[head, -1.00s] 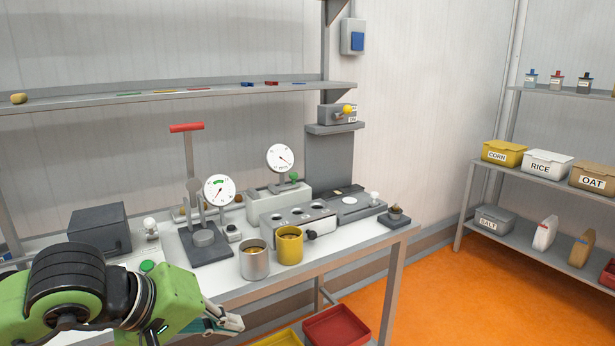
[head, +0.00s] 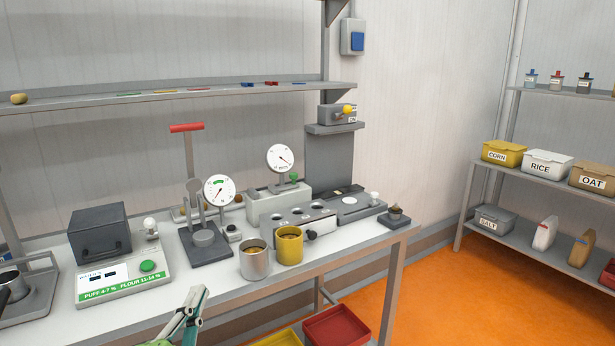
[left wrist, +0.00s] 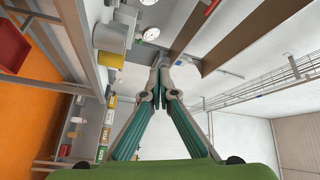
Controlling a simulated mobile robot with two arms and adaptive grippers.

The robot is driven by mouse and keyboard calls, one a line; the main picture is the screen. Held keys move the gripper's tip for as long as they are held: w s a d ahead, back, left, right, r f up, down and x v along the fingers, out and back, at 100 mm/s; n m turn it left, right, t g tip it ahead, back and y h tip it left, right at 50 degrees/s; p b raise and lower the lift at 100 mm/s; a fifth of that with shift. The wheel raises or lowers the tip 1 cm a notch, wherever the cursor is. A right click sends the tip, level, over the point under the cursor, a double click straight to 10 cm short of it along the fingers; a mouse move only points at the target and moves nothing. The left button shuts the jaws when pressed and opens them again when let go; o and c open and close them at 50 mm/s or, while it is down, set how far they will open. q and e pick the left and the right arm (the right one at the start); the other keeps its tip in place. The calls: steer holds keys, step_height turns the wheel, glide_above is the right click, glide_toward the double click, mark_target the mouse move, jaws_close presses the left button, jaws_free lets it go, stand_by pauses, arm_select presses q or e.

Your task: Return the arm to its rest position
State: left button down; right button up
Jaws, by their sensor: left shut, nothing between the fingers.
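My left gripper (head: 194,302) shows at the bottom of the head view, in front of the workbench's front edge. Its fingers are shut with nothing between them. In the left wrist view the left gripper (left wrist: 161,66) has its fingertips together, and the bench and shelves appear tilted around it. Most of my left arm is outside the head view. My right gripper is not in view.
The workbench (head: 215,297) holds a silver cup (head: 254,262), a yellow cup (head: 289,247), gauges, a grey box (head: 100,232) and a moisture meter (head: 120,279). A red bin (head: 340,326) sits below. Orange floor (head: 450,295) is clear at right.

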arm_select(q)
steer(key=s+a+f+n+g+y, duration=0.1)
steer(key=s+a+f+n+g, duration=0.15)
steer(key=f, duration=0.45)
steer(key=s+a+f+n+g+y, duration=0.1)
steer(key=f+n+g, duration=0.2)
steer(key=f, duration=0.3)
steer(key=s+d+f+n+g+h, duration=0.2)
steer(key=s+f+n+g, duration=0.6)
steer(key=s+f, duration=1.2)
steer(key=s+f+m+g, duration=0.1)
steer(key=s+f+g, duration=0.1)
steer(key=f, duration=1.1)
steer(key=s+f+m+g, duration=0.1)
steer(key=s+f+g, duration=0.1)
steer(key=f, duration=1)
steer(key=s+a+f+p, duration=0.1)
steer(key=s+a+f, duration=0.2)
steer(key=s+f, duration=1.3)
steer(key=shift+s+g+y, duration=0.3)
steer(key=shift+s+g, duration=0.1)
steer(key=shift+g, duration=0.05)
steer(key=shift+f, duration=0.1)
